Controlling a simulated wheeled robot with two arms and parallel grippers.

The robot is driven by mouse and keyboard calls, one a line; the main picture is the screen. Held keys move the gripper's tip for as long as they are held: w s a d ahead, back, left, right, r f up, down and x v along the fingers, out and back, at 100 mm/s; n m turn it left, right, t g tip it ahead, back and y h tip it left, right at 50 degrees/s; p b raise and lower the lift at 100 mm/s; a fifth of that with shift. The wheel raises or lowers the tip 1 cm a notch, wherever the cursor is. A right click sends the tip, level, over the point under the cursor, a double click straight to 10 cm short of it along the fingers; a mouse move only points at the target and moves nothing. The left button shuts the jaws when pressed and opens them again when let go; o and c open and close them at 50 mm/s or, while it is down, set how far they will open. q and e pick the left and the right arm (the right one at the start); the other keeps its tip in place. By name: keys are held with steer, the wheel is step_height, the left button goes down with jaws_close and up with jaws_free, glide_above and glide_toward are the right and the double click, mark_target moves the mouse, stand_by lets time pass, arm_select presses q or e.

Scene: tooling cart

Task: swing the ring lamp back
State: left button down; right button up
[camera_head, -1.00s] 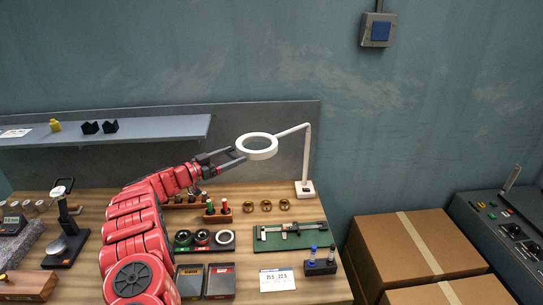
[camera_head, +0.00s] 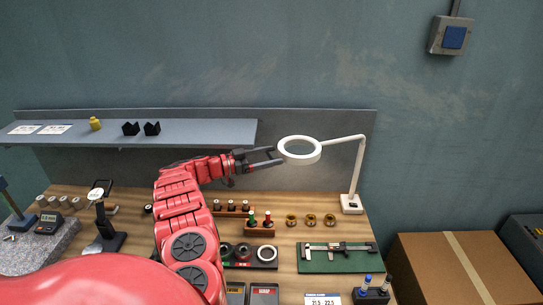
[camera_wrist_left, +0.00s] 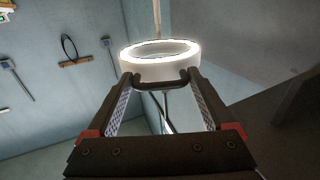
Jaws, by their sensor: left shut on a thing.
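The white ring lamp (camera_head: 299,150) hangs at the end of a jointed white arm above the back of the bench. Its post rises from a white base (camera_head: 351,204) at the bench's right rear. My left gripper (camera_head: 277,156) is at the ring's left side. In the left wrist view the ring (camera_wrist_left: 160,68) is lit, and a dark bar-like handle (camera_wrist_left: 158,84) on its near rim lies between the fingertips. The left gripper is shut on this handle. My right gripper is not in view.
A grey shelf (camera_head: 200,132) with small blocks runs along the back panel at left. Below the lamp are brass rings (camera_head: 310,219), a caliper on a green mat (camera_head: 314,258), and racks. A cardboard box (camera_head: 450,262) stands right of the bench. The air around the lamp looks clear.

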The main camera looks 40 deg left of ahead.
arm_select(q)
steer(key=shift+c, duration=0.2)
jaws_free()
steer(key=b+v, duration=0.5)
steer(key=v, duration=1.2)
steer(key=shift+s+b, duration=0.15)
steer(key=shift+b, duration=0.15)
